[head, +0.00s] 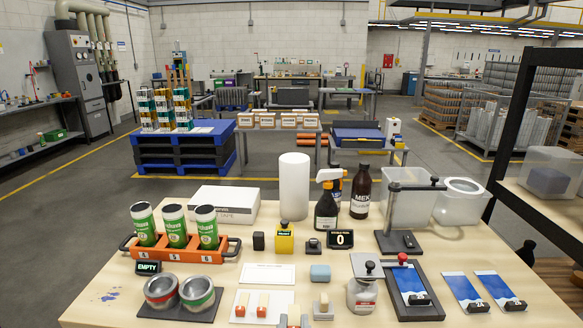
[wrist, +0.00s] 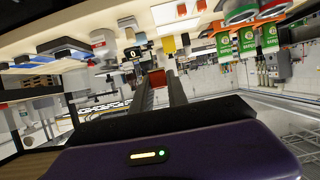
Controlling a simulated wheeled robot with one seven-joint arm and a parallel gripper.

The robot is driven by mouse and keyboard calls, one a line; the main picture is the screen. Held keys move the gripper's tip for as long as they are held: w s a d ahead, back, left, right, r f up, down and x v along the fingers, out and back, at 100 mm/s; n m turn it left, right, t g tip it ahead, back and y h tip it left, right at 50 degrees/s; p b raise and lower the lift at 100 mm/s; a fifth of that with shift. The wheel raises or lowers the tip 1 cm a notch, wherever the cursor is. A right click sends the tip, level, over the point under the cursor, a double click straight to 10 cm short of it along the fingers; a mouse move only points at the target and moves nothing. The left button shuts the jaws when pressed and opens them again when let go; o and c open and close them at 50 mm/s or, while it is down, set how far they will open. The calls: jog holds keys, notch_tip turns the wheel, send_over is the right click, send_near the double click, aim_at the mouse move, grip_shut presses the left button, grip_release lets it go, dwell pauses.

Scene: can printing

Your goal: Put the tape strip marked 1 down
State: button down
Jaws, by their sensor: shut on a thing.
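My gripper (wrist: 158,80) shows in the wrist view, its two dark fingers shut on a small orange-red piece (wrist: 158,77) at their tips. I take this for the tape strip; no number is readable on it. The gripper is not clearly visible in the head view. A white card (head: 250,318) at the table's front holds two pale pieces with red tops, a left one (head: 241,304) and a right one (head: 263,305). The white tape box (head: 225,203) stands at the back left of the table.
Cans stand in an orange rack (head: 180,250) at left, with two open tins (head: 162,290) in front. Bottles, a white roll (head: 294,187) and a stand (head: 391,220) are behind. Blue panels (head: 463,287) lie at right.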

jog(key=s+d+f, duration=0.1)
jog(key=d+f, duration=0.5)
jog(key=f, duration=0.4)
jog(key=s+d+f, duration=0.2)
jog(key=d+f, duration=0.5)
jog(key=f, duration=0.3)
jog(key=s+d+f, duration=0.1)
jog(key=d+f, duration=0.5)
jog(key=f, duration=0.4)
jog(key=shift+s+d+f, duration=0.2)
jog(key=shift+s+d, duration=0.05)
jog(key=shift+s, duration=0.15)
jog(key=shift+w+d+r, duration=0.1)
jog(key=shift+r, duration=0.05)
